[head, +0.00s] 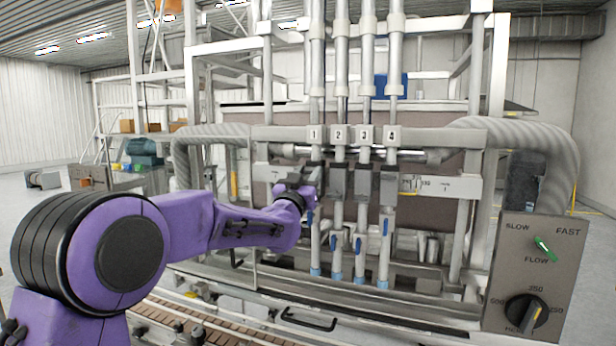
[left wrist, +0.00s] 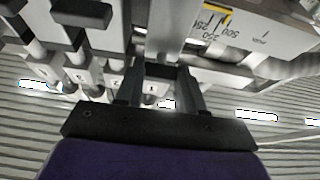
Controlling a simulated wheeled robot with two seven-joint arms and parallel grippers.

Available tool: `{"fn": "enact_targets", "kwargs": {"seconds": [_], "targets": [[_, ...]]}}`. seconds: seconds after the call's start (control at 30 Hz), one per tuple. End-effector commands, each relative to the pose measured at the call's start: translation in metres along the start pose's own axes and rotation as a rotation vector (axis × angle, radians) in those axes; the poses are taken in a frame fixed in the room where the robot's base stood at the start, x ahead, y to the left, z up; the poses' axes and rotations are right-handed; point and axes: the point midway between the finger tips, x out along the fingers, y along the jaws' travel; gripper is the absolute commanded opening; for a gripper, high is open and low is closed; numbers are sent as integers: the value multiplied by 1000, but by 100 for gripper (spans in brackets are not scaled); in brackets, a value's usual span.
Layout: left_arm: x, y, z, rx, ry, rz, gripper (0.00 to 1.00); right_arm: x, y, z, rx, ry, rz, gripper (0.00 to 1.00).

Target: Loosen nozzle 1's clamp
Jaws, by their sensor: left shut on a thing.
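Nozzle 1 (head: 315,245) is the leftmost of the upright nozzle tubes, below the plate marked 1 (head: 314,134). Its dark clamp (head: 314,173) is partly covered by my left gripper (head: 301,189) in the head view. In the left wrist view my left gripper (left wrist: 158,78) has one finger on each side of the dark clamp piece (left wrist: 160,69) and is shut on it. The plate marked 1 shows behind the fingers there. The contact faces are hidden. My right gripper is in neither view.
Clamps of nozzles 2 (head: 338,180), 3 (head: 363,180) and 4 (head: 388,186) stand close by on the right. A control panel (head: 535,265) with a green switch and a black dial is at the far right. A conveyor (head: 200,318) runs in front below.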

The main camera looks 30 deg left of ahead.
Motion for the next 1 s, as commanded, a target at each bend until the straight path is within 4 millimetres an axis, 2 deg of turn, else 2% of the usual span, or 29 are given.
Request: {"fn": "enact_targets", "kwargs": {"seconds": [0.37, 1.0], "targets": [[0, 2, 2, -181, -2, -74, 8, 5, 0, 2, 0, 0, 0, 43], [1, 5, -1, -740, -3, -306, 8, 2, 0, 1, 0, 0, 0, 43]]}}
